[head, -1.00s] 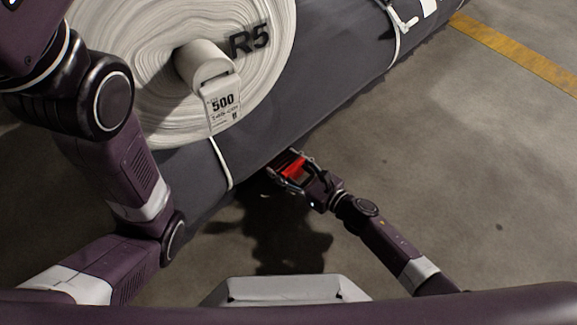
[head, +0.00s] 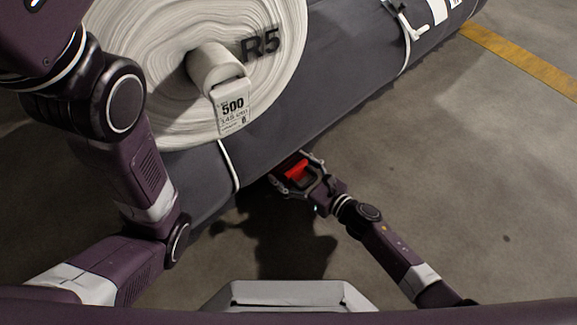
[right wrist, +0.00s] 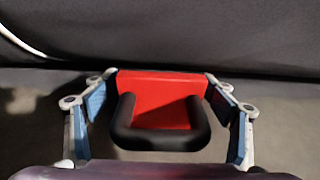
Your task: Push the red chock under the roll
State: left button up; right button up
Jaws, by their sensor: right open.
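The large roll (head: 300,95) has a dark grey wrap and a pale layered end marked R5. It lies diagonally across the head view and fills the top of the right wrist view (right wrist: 160,35). The red chock (head: 297,170) is on the floor by the roll's lower edge. In the right wrist view the chock (right wrist: 160,84) shows a red top and a black U-shaped handle towards me. My right gripper (head: 289,168) is open, with one finger on each side of the chock. Whether the chock touches the roll is hard to tell. My left gripper is out of view.
A white tag (head: 233,107) marked 500 hangs from the roll's core. White straps (head: 229,165) go round the roll. A yellow floor line (head: 520,60) runs at upper right. The concrete floor (head: 470,180) to the right is clear.

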aim_at(310, 183)
jog(key=v, duration=1.1)
jog(key=shift+s+d, duration=0.15)
